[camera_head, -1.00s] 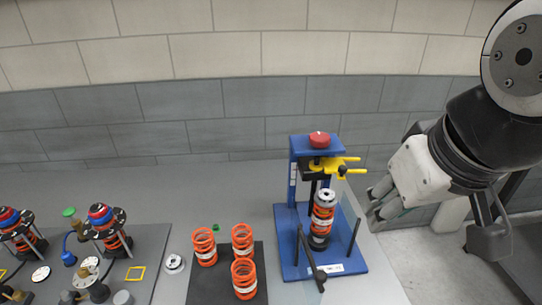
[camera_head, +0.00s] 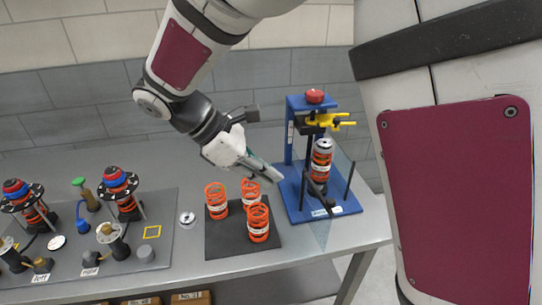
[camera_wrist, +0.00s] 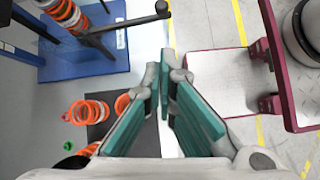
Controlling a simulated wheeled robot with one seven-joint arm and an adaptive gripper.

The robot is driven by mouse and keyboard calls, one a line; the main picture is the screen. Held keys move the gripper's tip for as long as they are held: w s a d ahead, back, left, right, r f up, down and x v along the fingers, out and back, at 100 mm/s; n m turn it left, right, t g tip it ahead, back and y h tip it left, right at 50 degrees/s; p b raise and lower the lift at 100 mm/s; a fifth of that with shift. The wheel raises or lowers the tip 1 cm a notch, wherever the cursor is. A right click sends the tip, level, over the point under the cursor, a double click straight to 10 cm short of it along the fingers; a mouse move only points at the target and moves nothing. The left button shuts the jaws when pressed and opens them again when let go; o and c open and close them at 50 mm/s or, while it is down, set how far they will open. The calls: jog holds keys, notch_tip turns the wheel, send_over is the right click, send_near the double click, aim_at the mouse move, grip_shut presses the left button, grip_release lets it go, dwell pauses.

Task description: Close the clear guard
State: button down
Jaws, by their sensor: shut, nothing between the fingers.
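The blue press fixture stands on the table, its base plate (camera_head: 350,207) at the right end. An orange spring assembly (camera_head: 320,163) stands upright on it under the yellow clamp (camera_head: 330,120). A faint see-through sheet, apparently the clear guard (camera_head: 319,232), shows at the front of the base; its outline and angle are hard to tell. My gripper (camera_head: 277,178) is shut and empty, just left of the base, pointing down and right. In the wrist view its teal-padded fingers (camera_wrist: 168,85) lie right of the blue base (camera_wrist: 85,65); a black rod with a round knob (camera_wrist: 160,9) is near.
Several orange springs (camera_head: 258,222) stand on a dark mat (camera_head: 228,243) left of the fixture, below my gripper. A grey board (camera_head: 170,262) with parts on stands lies further left. The grey table's front edge (camera_head: 375,243) runs close by the base.

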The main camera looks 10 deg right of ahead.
jog(key=d+r+p+x, duration=0.1)
jog(key=p+x, duration=0.2)
jog(key=x, duration=0.9)
jog(key=shift+d+f+n+h, duration=0.2)
jog(key=shift+d+n+h, duration=0.1)
jog(key=shift+d, duration=0.1)
jog(key=shift+d, duration=0.1)
